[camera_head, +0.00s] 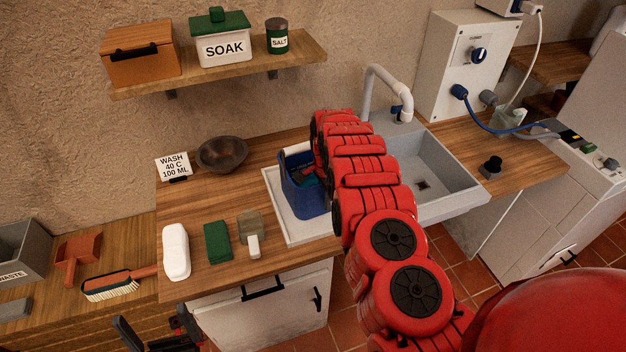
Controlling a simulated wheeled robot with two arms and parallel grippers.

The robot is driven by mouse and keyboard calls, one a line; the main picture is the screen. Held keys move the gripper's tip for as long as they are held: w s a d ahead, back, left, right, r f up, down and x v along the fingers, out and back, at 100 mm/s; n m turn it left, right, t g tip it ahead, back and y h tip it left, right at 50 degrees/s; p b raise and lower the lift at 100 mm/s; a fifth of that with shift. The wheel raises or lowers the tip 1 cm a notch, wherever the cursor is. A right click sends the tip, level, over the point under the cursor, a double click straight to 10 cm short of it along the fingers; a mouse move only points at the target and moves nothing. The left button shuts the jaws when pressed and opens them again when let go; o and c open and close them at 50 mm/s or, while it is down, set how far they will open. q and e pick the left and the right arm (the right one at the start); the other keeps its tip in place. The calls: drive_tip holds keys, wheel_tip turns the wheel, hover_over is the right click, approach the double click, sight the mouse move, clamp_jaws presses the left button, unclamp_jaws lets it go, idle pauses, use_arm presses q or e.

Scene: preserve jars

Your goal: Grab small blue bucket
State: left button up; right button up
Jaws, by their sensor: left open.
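The small blue bucket (297,198) stands on the light drainboard to the left of the sink basin. My right arm reaches over from the lower right and covers the bucket's right side. Dark and reddish shapes show inside the bucket's mouth, but I cannot make out what they are. My right gripper is hidden or too unclear at the arm's far end by the bucket, so its jaws cannot be read. My left gripper (157,337) is open at the bottom edge, in front of the counter, well away from the bucket.
A white bottle-like item (176,251), a green sponge (217,241), a small brush-like block (250,226) and a brown bowl (222,153) sit on the counter left of the bucket. The grey tap (389,80) rises behind the sink. A shelf (225,68) hangs above.

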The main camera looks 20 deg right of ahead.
drive_tip(key=shift+f, duration=0.1)
drive_tip(key=shift+c, duration=0.2)
clamp_jaws()
idle(1.2)
